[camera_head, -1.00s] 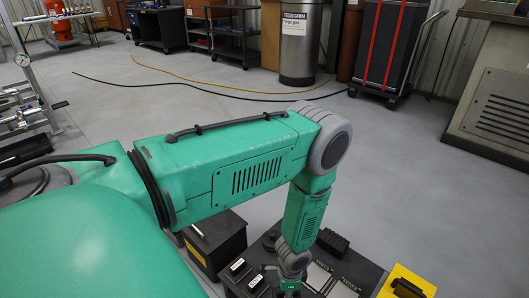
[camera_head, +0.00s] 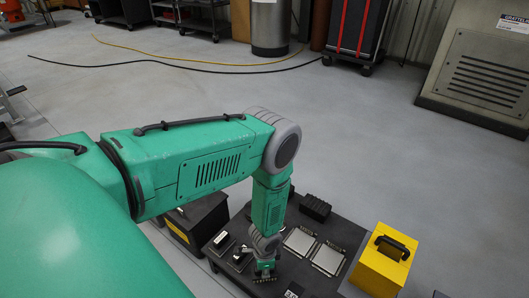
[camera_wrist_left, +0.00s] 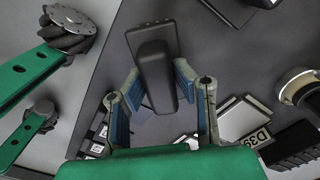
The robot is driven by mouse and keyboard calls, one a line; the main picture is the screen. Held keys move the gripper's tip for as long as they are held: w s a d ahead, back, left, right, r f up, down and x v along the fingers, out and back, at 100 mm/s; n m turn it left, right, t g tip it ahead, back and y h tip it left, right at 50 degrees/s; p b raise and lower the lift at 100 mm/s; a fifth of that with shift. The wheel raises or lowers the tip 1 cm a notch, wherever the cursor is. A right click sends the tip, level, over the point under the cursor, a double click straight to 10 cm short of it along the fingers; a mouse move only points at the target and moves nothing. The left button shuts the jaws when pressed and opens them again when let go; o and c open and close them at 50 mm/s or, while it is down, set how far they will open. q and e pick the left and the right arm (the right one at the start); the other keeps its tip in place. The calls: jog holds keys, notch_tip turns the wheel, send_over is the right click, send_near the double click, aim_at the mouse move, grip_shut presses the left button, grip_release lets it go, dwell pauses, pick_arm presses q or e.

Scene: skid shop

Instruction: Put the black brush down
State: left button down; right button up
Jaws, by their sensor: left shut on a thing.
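The black brush (camera_wrist_left: 156,72) shows in the left wrist view as a dark block with a rounded body. My left gripper (camera_wrist_left: 160,88) is shut on it, one blue-padded finger on each side. In the head view my left gripper (camera_head: 265,276) hangs down over the near part of a dark table (camera_head: 312,284). There the brush is mostly hidden by the gripper, and I cannot tell whether it touches the table. My right gripper is in no view.
Two silver plates (camera_head: 300,241) lie right of the gripper. A ribbed black block (camera_head: 315,207) sits behind them. Small labelled black items (camera_head: 221,241) lie to the left. A yellow box (camera_head: 385,262) with a black handle stands at the right.

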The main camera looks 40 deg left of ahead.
pick_arm(q)
jog(key=c, duration=1.3)
grip_release()
jog(key=shift+d, duration=0.1)
jog(key=shift+r, duration=0.25)
notch_tip(320, 180, up, 11)
jog(key=p, duration=0.5)
jog(key=s+d+r+n, duration=0.1)
jog(key=s+r+n, duration=0.1)
jog(key=s+r, duration=0.3)
jog(key=s+d+r+n, duration=0.1)
jog(key=s+r+n, duration=0.1)
jog(key=s+r, duration=0.2)
jog(key=s+d+r+n, duration=0.1)
jog(key=s+r+n, duration=0.2)
jog(key=s+r, duration=0.2)
jog(key=shift+s+d+r+t, duration=0.1)
jog(key=shift+s+r+t, duration=0.1)
jog(key=shift+s, duration=0.3)
jog(key=shift+s+d+r+t, duration=0.1)
jog(key=shift+s+r+t, duration=0.1)
jog(key=shift+s, duration=0.3)
